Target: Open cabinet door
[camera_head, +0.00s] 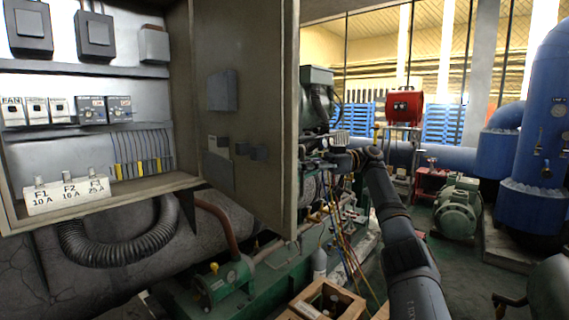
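The grey electrical cabinet (185,182) is at the left. Its door (262,60) stands swung open, with the inner face toward me and the free edge near the middle of the picture. My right arm rises from the bottom, and my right gripper (312,160) is just right of the door's free edge. Its fingertips are small and dark against the machinery, so I cannot tell whether they touch the door or how far apart they are. The door's outer face and any handle on it are hidden. My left gripper is not in view.
Inside the cabinet are switches and a white fuse block (68,194). A black corrugated hose (118,247) hangs below. Green machinery (222,283) and a wooden crate (328,302) stand low in the middle.

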